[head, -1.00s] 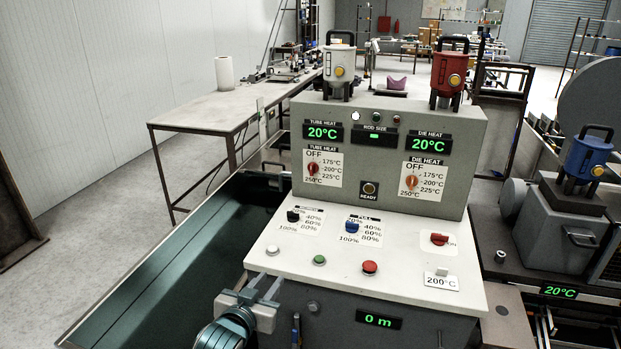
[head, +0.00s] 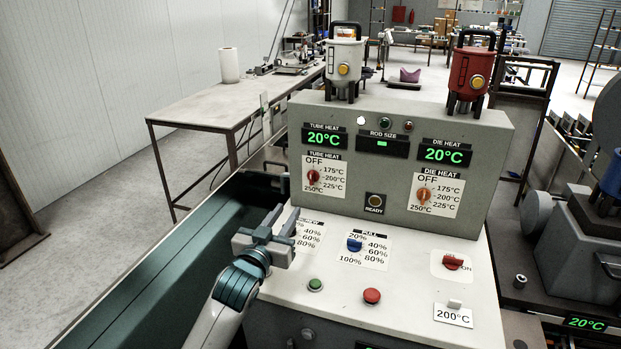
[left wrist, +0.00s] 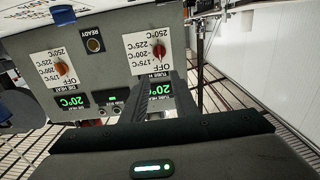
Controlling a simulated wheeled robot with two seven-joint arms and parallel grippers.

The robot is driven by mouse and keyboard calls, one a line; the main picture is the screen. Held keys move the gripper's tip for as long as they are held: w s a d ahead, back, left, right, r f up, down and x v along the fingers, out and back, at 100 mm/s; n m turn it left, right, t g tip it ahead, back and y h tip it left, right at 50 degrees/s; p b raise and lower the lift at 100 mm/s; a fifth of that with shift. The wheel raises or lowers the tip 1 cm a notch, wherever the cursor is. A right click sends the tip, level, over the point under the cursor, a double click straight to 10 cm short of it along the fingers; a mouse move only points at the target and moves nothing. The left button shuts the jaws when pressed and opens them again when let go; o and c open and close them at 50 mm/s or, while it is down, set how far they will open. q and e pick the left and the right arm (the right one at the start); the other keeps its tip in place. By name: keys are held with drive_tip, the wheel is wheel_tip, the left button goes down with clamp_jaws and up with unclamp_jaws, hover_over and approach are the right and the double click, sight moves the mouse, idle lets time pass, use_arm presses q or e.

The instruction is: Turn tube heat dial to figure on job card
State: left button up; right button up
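The tube heat dial (head: 313,177) is a small red knob on the left of the grey upright panel. Its scale runs from OFF through 175, 200 and 225 to 250°C; its exact setting is too small to tell. It also shows upside down in the left wrist view (left wrist: 158,52). The tube heat display (head: 323,138) reads 20°C. The job card (head: 453,315) reads 200°C and stands at the front right of the console. My left gripper (head: 287,213) is open and empty, below and left of the dial, apart from it. My right gripper is not in view.
An orange die heat dial (head: 423,195) sits to the right on the same panel. The sloping console (head: 405,282) carries a blue pull knob (head: 354,244), a green button (head: 315,285), a red button (head: 372,296) and a red switch (head: 453,262). A green trough (head: 150,270) lies left.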

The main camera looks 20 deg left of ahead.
sight(311, 177)
use_arm(q)
drive_tip(key=shift+s, duration=0.1)
drive_tip(key=w+p, duration=0.1)
drive_tip(key=w, duration=0.4)
drive_tip(key=w+p, duration=0.1)
drive_tip(key=w, duration=0.5)
drive_tip(key=w+p, duration=0.2)
drive_tip(key=w, duration=0.4)
drive_tip(key=shift+w+d, duration=0.25)
drive_tip(key=shift+d, duration=0.05)
drive_tip(key=shift+c, duration=0.4)
clamp_jaws()
